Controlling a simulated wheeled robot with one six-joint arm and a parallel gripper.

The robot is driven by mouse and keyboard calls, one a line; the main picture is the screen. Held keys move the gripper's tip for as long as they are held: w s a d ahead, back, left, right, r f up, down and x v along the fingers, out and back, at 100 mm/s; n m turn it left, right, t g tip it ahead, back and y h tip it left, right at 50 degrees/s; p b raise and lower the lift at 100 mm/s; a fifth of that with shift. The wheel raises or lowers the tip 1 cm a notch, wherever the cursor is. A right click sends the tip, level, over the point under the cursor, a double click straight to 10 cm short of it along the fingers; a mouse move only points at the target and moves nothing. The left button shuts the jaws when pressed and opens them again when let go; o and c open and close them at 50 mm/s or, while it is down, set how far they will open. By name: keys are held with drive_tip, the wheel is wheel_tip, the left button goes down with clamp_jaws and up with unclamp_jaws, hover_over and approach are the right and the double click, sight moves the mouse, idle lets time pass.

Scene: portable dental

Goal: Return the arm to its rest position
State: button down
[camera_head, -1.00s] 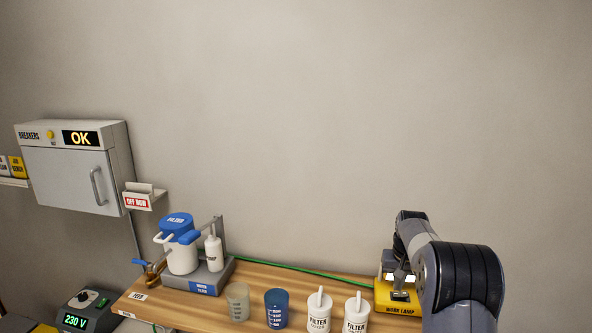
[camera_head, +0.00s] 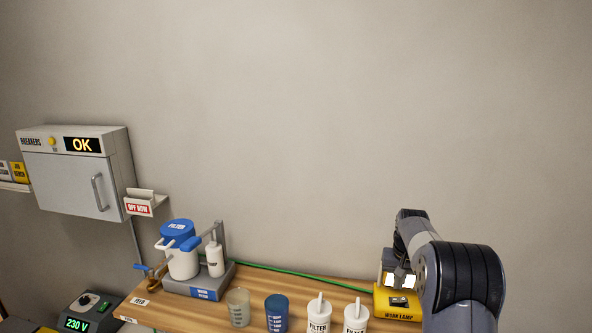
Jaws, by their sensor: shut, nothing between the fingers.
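My arm (camera_head: 462,275) stands at the lower right, its forearm reaching away toward the wall. My gripper (camera_head: 401,283) is small and partly hidden by the arm. It is shut and empty, in front of the work lamp's bright faces. The yellow work lamp (camera_head: 384,303) sits at the right end of the bench, with a small dark switch (camera_head: 398,301) on its top. The gripper appears just above this switch, apart from it.
The wooden bench (camera_head: 262,285) holds a water filter unit (camera_head: 181,262), a clear cup (camera_head: 238,307), a blue cup (camera_head: 276,312) and two white filter bottles (camera_head: 319,315). A breaker box (camera_head: 75,180) reads OK. A 230 V unit (camera_head: 80,312) stands lower left. The wall above is clear.

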sight(395, 299)
wheel_tip(395, 299, down, 5)
drive_tip(key=b, duration=0.4)
drive_tip(key=shift+r+b, duration=0.2)
drive_tip(key=shift+b, duration=0.1)
drive_tip(key=s+r+p, duration=0.3)
drive_tip(key=r, duration=0.3)
drive_tip(key=s+a+r+p, duration=0.1)
drive_tip(key=s+r+p, duration=0.1)
drive_tip(key=r+p, duration=0.2)
drive_tip(key=shift+s+a+r, duration=0.3)
drive_tip(key=shift+s+r, duration=0.1)
drive_tip(key=shift+r, duration=1.4)
